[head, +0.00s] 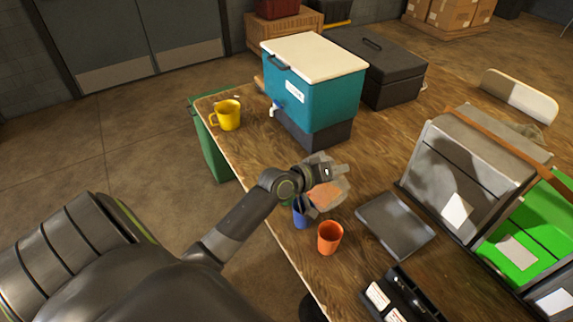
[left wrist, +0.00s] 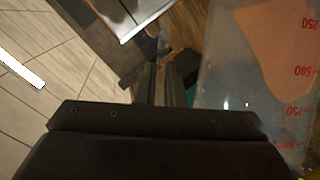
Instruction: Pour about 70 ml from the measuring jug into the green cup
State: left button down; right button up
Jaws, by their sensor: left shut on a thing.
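My left gripper (head: 328,174) is over the table and shut on the measuring jug (head: 338,188), a clear vessel with an orange content. In the left wrist view the jug (left wrist: 225,110) fills the right side, with red marks from 250 to 750. The fingers (left wrist: 165,75) are close together beside its wall. The jug is held above the blue cup (head: 300,216), which is partly covered by it and the gripper. I cannot make out the green cup clearly; a green sliver shows beside my wrist. My right gripper is not in view.
An orange cup (head: 329,238) stands just in front of the jug. A grey tray (head: 395,225) lies to its right. A teal cooler (head: 315,90) with a tap and a yellow mug (head: 228,114) stand farther back. Grey and green bins (head: 522,250) occupy the right.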

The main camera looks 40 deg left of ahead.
pick_arm(q)
jog(key=shift+s+d+r, duration=0.1)
jog(key=shift+d+r, duration=0.05)
jog(key=shift+d, duration=0.05)
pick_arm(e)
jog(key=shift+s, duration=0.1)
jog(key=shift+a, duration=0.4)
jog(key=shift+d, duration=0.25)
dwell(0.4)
